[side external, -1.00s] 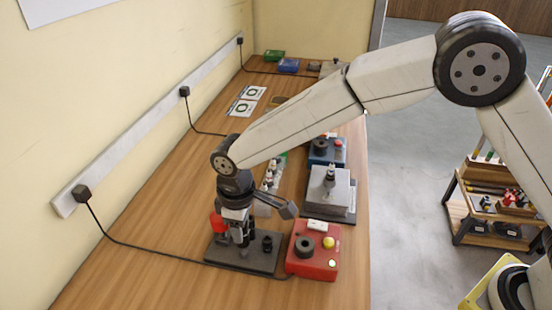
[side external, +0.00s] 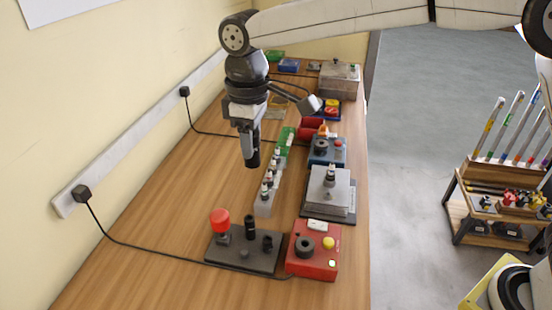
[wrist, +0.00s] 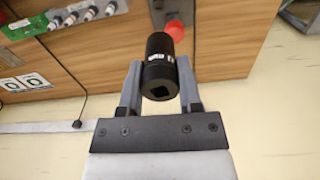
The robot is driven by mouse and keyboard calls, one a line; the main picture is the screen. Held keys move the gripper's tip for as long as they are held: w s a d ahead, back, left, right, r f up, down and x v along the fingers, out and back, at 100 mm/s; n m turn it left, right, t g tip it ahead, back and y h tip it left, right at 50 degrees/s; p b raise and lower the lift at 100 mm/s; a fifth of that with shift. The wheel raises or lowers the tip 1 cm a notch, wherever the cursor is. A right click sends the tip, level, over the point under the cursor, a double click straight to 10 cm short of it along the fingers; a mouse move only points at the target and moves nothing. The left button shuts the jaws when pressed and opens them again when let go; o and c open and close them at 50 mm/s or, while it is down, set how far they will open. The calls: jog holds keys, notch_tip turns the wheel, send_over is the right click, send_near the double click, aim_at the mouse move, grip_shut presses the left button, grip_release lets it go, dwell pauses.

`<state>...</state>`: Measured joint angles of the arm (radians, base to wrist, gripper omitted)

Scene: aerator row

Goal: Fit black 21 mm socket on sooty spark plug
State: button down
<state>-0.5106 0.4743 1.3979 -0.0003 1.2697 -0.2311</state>
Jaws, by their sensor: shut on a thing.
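My gripper (side external: 251,143) is shut on a black socket (side external: 252,159), held upright above the table, clear of the dark stand. In the wrist view the socket (wrist: 158,62) sits between both fingers, its square drive hole facing the camera and white marking on its side, too small to read. Several white spark plugs stand in a row in a pale block (side external: 263,209), right of and below the socket. The spark plugs (wrist: 85,13) also show at the wrist view's top left. I cannot tell which one is sooty. The socket's far, lower mouth is hidden.
The dark stand (side external: 227,257) holds a red-topped piece (side external: 220,219) and other black sockets (side external: 250,228). A red box (side external: 313,265), a grey metal block (side external: 329,188) and a blue box (side external: 327,151) line the right edge. The table's left side is free except for cables.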

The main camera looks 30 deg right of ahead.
jog(key=w+d+m, duration=0.1)
jog(key=w+d, duration=0.2)
jog(key=d, duration=0.8)
jog(key=m, duration=0.1)
send_over(331, 173)
jog(key=f, duration=0.5)
jog(key=shift+w+d, duration=0.25)
jog(key=shift+d, duration=0.05)
jog(key=shift+f, duration=0.2)
jog(key=shift+f, duration=2.45)
jog(key=shift+f, duration=3.2)
jog(key=shift+c, duration=1)
grip_release()
